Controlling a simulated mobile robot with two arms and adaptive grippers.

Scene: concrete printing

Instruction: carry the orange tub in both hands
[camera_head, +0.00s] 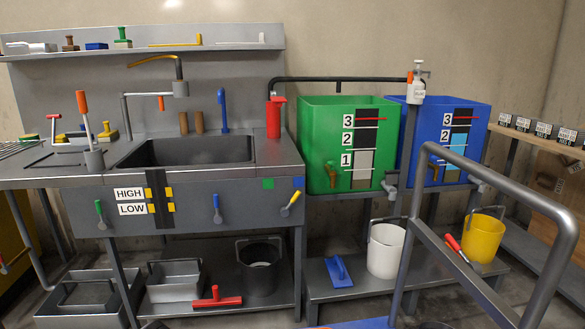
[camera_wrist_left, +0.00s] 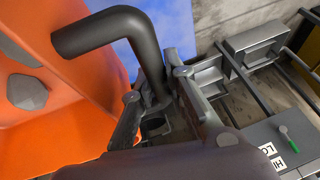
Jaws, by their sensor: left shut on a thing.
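The orange tub (camera_wrist_left: 75,105) fills the left side of the left wrist view, close to the camera. A thick dark bent handle (camera_wrist_left: 100,28) stands out from its wall. My left gripper (camera_wrist_left: 158,100) is shut on this handle, with a finger on either side of its downward end. The tub's far side and its contents are hidden. The tub does not show in the head view, nor does either gripper. My right gripper is in neither view.
A grey sink bench (camera_head: 85,205) stands at the left. A green tank (camera_head: 315,150) and a blue tank (camera_head: 478,115) stand right of it. Buckets sit below, including a white one (camera_head: 385,250). A grey tubular rail (camera_head: 480,170) rises in the right foreground.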

